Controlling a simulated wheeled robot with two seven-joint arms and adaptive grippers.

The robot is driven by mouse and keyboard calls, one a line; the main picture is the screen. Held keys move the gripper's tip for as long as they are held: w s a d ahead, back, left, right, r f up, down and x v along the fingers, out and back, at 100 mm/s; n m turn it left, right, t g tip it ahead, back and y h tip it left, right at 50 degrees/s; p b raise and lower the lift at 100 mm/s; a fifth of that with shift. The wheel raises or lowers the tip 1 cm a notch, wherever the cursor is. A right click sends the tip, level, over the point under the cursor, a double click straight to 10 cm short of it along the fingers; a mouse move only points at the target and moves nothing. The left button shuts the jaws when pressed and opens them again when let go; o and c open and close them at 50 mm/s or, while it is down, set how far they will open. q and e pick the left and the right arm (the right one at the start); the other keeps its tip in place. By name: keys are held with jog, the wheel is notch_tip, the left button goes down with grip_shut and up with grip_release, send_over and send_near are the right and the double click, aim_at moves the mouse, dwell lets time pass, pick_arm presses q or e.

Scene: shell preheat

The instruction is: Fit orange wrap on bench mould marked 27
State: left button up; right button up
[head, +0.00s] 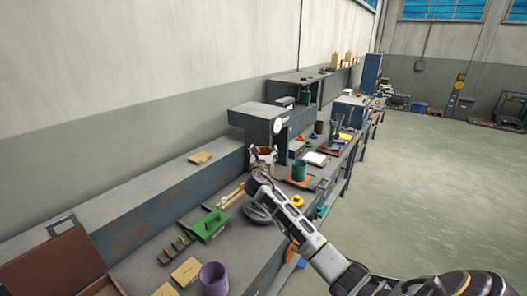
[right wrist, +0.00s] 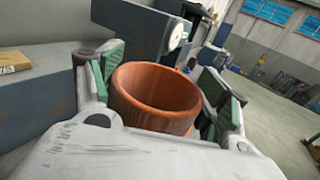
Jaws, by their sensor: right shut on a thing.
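My right gripper (head: 263,156) is raised over the workbench, in front of a grey machine with a dial. In the right wrist view its two green-padded fingers (right wrist: 160,88) are shut on an orange-brown open ring, the wrap (right wrist: 155,112), one finger on each side. The wrap (head: 265,149) also shows small in the head view. A teal cylinder (head: 300,171) stands upright on an orange-edged base to the right of the gripper, apart from it. I cannot read a 27 anywhere, so I cannot tell which thing is the marked mould. My left gripper is not in view.
The dial machine (head: 262,122) stands close behind the gripper. A green block (head: 211,226), a purple cup (head: 214,280) and an open brown case (head: 55,262) are on the near bench. A white pad (head: 315,158) lies farther along. Open floor (head: 430,190) is at right.

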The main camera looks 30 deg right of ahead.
jog(key=shift+f+b, duration=1.85)
jog(key=shift+f, duration=2.7)
jog(key=shift+f+b, duration=0.65)
jog(key=shift+f, duration=0.1)
jog(key=shift+f+b, duration=0.65)
jog(key=shift+f, duration=0.95)
jog(key=shift+f+b, duration=0.85)
jog(key=shift+f, duration=0.3)
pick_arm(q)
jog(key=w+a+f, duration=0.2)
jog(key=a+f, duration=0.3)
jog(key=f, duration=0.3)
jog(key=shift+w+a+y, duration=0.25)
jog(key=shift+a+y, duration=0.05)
pick_arm(e)
jog(key=shift+f, duration=0.2)
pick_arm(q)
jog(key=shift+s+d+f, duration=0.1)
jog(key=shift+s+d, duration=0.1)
